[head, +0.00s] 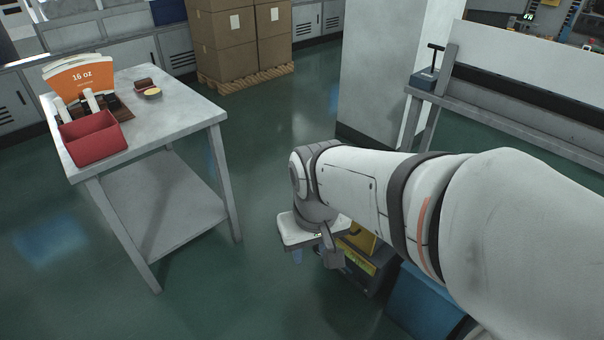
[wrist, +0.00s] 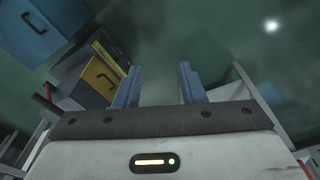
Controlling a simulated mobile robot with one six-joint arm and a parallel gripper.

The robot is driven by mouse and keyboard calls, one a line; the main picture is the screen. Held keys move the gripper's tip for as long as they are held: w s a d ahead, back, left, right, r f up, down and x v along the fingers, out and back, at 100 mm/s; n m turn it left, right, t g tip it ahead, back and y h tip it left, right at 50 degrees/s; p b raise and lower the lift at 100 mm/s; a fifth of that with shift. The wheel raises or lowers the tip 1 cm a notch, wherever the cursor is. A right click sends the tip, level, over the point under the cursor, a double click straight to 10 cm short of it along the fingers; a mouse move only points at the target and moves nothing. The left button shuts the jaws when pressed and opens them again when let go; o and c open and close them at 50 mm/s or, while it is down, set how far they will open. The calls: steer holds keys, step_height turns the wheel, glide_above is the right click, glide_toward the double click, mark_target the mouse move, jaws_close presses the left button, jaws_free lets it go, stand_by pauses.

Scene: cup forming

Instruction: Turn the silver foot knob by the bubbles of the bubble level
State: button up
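In the head view my gripper (head: 315,256) hangs low over the floor, partly hidden by my wrist, right of the grey table. I cannot make out a silver foot knob in either view. A small round yellowish disc (head: 152,93) lies on the table beside a small brown block (head: 144,84); I cannot tell whether it is the bubble level. No bubbles can be read.
Blue and yellow drawers (wrist: 103,76) are near my gripper. A long bench (head: 520,122) stands at right, cartons (head: 228,40) behind. Floor between table and arm is clear.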

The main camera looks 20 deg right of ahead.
steer(key=shift+a, duration=0.15)
steer(key=shift+o, duration=1)
steer(key=shift+f, duration=0.1)
steer(key=o, duration=0.5)
steer(key=w+d+f+g+h+b, duration=0.1)
steer(key=f, duration=0.1)
steer(key=d+f+n+g+h+b, duration=0.1)
steer(key=d+f, duration=0.1)
steer(key=w+d+f+n+g+b, duration=0.1)
steer(key=f, duration=0.1)
steer(key=shift+w+d+f+h, duration=0.25)
steer(key=shift+w+d+h, duration=0.05)
steer(key=shift+d+h, duration=0.1)
steer(key=n+t+h+b, duration=0.2)
steer(key=n+h+b, duration=1.1)
steer(key=n+h, duration=0.25)
glide_above(358, 286)
steer(key=s+a, duration=0.2)
steer(key=a, duration=0.3)
step_height(358, 286, down, 41)
step_height(358, 286, down, 19)
steer(key=s+a+n+t+y+b, duration=0.1)
steer(key=n+t+y+b, duration=0.1)
steer(key=n+t+b, duration=0.4)
steer(key=shift+n+t, duration=0.5)
steer(key=shift+n, duration=0.25)
steer(key=x, duration=0.7)
steer(key=shift+r, duration=0.25)
